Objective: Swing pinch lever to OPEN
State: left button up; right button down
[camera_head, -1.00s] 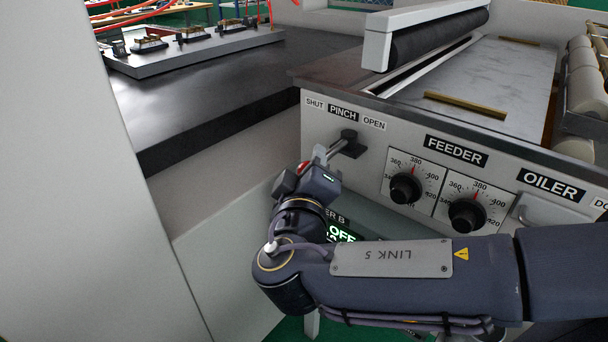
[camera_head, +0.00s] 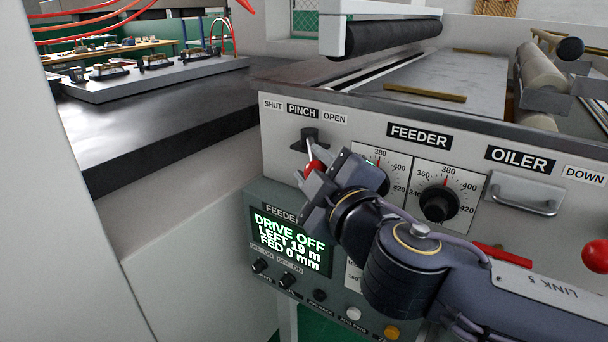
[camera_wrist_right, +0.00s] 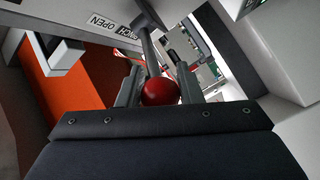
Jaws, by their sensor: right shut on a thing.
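The pinch lever hangs from its dark pivot (camera_head: 310,136) on the machine front, below the SHUT, PINCH and OPEN labels (camera_head: 303,111). Its rod points down and slightly right in the head view, ending in a red knob (camera_head: 314,167). My right gripper (camera_head: 315,178) is shut on the knob, its fingers partly hiding it. In the right wrist view the red knob (camera_wrist_right: 160,92) sits between the two fingers, with the metal rod (camera_wrist_right: 149,52) running up from it. My left gripper is not in view.
The feeder dials (camera_head: 438,203) are close to the right of my gripper. A control panel with a lit display (camera_head: 290,240) reading DRIVE OFF lies just below. A handle (camera_head: 525,195) and a red ball (camera_head: 596,256) are farther right. A dark bench (camera_head: 170,125) is at left.

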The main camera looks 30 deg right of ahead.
jog(key=shift+d+r, duration=0.1)
jog(key=shift+d, duration=0.15)
jog(key=c, duration=1)
grip_release()
jog(key=s, duration=0.2)
jog(key=s+p, duration=0.1)
jog(key=s, duration=0.4)
jog(key=shift+s+a, duration=0.35)
